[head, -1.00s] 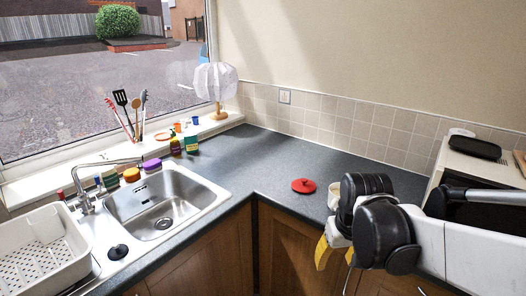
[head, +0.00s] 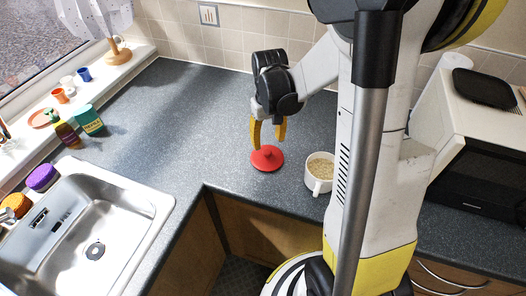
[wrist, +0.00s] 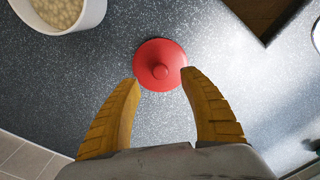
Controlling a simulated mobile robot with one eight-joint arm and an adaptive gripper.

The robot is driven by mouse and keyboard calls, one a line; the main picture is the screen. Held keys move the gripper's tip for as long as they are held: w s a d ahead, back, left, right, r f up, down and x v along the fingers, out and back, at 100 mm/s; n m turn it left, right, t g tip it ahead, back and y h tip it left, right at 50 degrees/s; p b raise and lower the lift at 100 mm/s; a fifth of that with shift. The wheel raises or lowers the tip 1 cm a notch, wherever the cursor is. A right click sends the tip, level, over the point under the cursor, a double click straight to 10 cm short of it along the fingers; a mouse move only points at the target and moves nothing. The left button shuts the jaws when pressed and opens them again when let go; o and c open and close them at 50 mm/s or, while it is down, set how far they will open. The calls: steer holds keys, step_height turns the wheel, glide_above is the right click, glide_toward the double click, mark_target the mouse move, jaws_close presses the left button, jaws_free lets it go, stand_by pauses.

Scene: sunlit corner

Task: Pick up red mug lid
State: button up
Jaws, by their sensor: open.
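The red mug lid (head: 267,158) lies flat on the dark worktop, its round knob facing up. In the wrist view the lid (wrist: 160,64) sits just beyond and between my fingertips. My gripper (head: 268,140) has yellow fingers, is open and empty, and points down over the lid. In the wrist view my gripper (wrist: 160,78) shows both fingers spread, with the near edge of the lid close to the tips. I cannot tell whether the fingertips touch the lid.
A white mug (head: 320,173) with pale contents stands right of the lid, close to my arm. A steel sink (head: 85,225) is at the left. A microwave (head: 470,150) stands at the right. The worktop (head: 190,110) left of and behind the lid is clear.

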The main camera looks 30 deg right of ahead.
mark_target(267, 151)
steer(key=f, duration=0.2)
steer(key=f+b, duration=0.1)
steer(key=f, duration=0.2)
steer(key=f+b, duration=0.1)
steer(key=f, duration=0.1)
steer(key=shift+w+f, duration=0.25)
steer(key=shift+w, duration=0.05)
steer(key=shift+r, duration=0.1)
jaws_close()
